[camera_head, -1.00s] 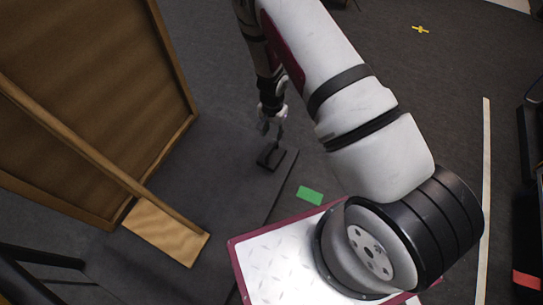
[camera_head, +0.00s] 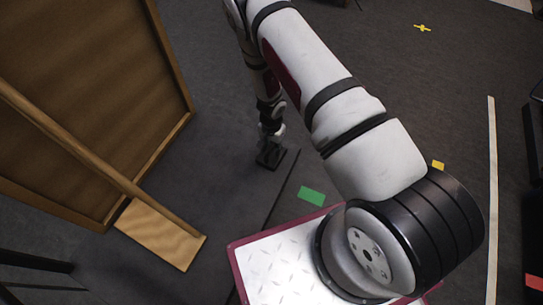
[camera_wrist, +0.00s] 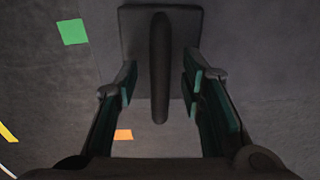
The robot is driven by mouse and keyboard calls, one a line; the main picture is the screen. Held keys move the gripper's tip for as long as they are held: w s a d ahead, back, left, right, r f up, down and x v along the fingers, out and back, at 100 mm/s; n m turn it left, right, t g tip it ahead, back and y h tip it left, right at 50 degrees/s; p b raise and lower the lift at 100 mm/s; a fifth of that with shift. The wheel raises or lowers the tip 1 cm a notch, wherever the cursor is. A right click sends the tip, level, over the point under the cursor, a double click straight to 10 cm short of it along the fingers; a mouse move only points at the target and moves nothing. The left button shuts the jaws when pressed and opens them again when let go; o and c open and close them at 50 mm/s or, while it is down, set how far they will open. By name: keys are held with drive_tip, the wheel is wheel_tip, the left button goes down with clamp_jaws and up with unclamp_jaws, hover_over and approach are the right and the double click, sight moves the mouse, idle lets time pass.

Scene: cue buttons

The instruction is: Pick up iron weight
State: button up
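The iron weight (camera_head: 271,158) is a dark block with a flat square base, standing on the dark mat near the middle of the head view. In the wrist view the iron weight (camera_wrist: 159,70) shows an upright bar handle over its square base. My gripper (camera_wrist: 160,85) is open, with one finger on each side of the handle and a visible gap on both sides. In the head view my gripper (camera_head: 270,140) points down at the weight and partly hides it. I cannot tell whether the fingertips touch the base.
A wooden board structure (camera_head: 90,90) with a light wooden foot (camera_head: 160,235) stands at the left. A green floor marker (camera_head: 311,196) lies right of the weight. The dark mat (camera_head: 215,195) around the weight is clear.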

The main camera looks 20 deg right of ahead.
clamp_jaws()
drive_tip(key=shift+w+r, duration=0.1)
drive_tip(key=shift+r, duration=0.1)
idle(0.3)
